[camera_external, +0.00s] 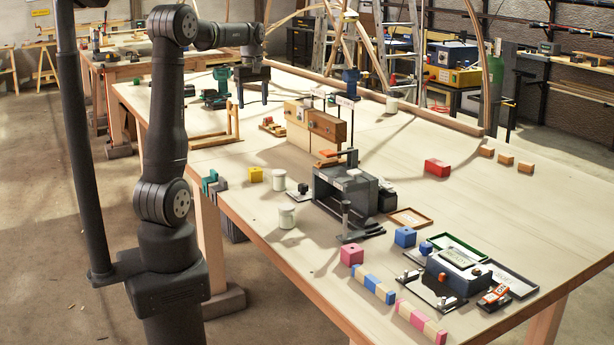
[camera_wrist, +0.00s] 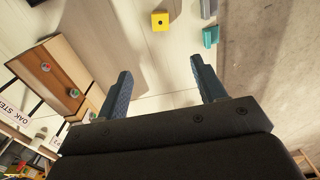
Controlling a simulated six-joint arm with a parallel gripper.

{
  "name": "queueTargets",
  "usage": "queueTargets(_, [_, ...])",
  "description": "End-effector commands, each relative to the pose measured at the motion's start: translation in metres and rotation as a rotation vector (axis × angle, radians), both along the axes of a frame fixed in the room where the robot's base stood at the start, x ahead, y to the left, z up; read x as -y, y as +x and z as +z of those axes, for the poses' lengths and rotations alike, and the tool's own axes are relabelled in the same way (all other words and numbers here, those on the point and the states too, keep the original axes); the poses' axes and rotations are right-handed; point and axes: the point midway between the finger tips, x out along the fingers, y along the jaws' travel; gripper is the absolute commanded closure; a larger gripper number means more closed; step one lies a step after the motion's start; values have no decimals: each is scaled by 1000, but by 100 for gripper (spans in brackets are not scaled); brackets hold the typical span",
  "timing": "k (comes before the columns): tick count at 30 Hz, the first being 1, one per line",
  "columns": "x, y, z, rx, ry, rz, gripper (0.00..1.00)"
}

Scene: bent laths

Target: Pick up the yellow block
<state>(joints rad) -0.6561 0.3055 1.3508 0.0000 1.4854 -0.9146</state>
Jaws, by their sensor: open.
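The yellow block (camera_external: 256,174) lies on the near left part of the table, just right of some teal and grey blocks. In the wrist view the yellow block (camera_wrist: 160,21) shows near the top, beyond the fingertips and between their lines, with a small dark mark on its face. My gripper (camera_external: 253,103) is over the far left part of the table, well apart from the yellow block. Its two blue fingers (camera_wrist: 160,72) are spread with nothing between them.
Teal and grey blocks (camera_external: 212,186) stand beside the yellow block at the table's left edge. White cylinders (camera_external: 279,179) are to its right. A wooden box (camera_external: 315,127) and a grey vise-like fixture (camera_external: 343,190) stand mid-table.

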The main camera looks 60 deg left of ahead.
Motion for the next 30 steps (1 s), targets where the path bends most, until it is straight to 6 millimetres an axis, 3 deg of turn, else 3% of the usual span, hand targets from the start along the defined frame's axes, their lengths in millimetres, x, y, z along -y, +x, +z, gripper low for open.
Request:
queueTargets(5, [1, 0, -7, -2, -1, -16, 36])
queueTargets(10, [7, 0, -57, -5, -4, -142, 36])
queueTargets(30, [10, -1, -183, -2, -2, -192, 36])
